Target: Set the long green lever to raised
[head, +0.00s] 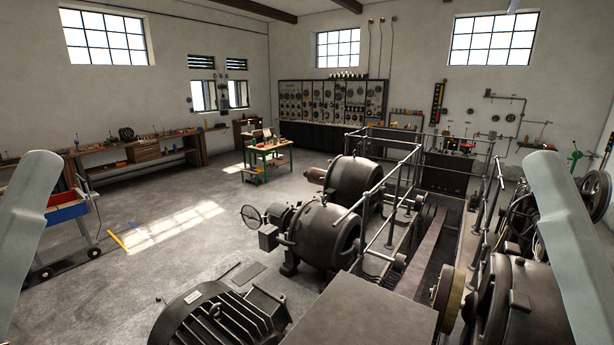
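A thin green upright thing (574,160) stands at the far right by the wall, partly beside my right arm. It looks like a lever or stand, but it is too small to tell its exact position. No other long green lever shows clearly. My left arm comes in at the left edge and my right arm at the right edge. Neither gripper is in view. My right arm hides part of the machinery at the right.
Dark dynamos (325,232) and a railed belt pit (430,255) fill the middle and right. A green table (268,149) stands behind them. A blue-and-red cart (66,213) is at left, a switchboard (330,102) at the back. The left-centre floor is open.

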